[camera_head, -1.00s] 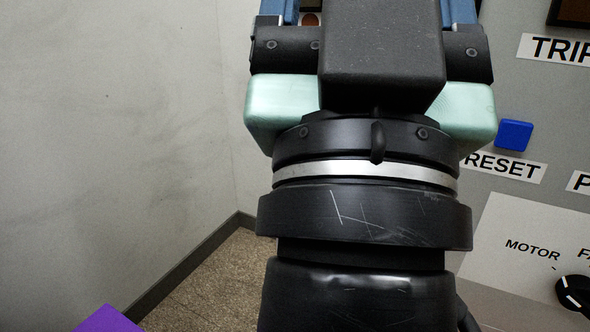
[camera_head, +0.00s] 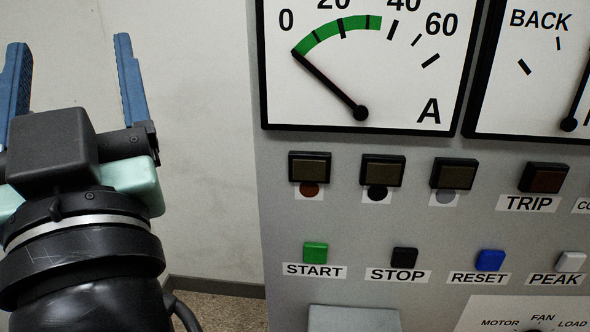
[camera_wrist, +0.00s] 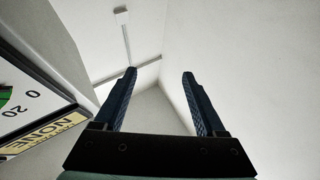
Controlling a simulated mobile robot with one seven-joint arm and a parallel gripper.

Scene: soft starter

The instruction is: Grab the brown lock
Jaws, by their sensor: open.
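No brown lock can be made out in either view. My gripper (camera_head: 70,42) is at the left of the head view, left of the grey control panel (camera_head: 235,190). Its two blue fingers point up, wide apart, with nothing between them. In the wrist view my gripper (camera_wrist: 159,73) is also open and empty, with walls and ceiling beyond its fingers. The panel's edge shows at the left of the wrist view, with a yellow label (camera_wrist: 45,133).
The panel carries a large ammeter (camera_head: 400,60), dark indicator windows (camera_head: 310,168), and a green START button (camera_head: 315,252), black STOP button (camera_head: 404,258) and blue RESET button (camera_head: 490,260). A grey plate (camera_head: 354,319) sits at the bottom. Plain wall (camera_head: 205,120) lies between gripper and panel.

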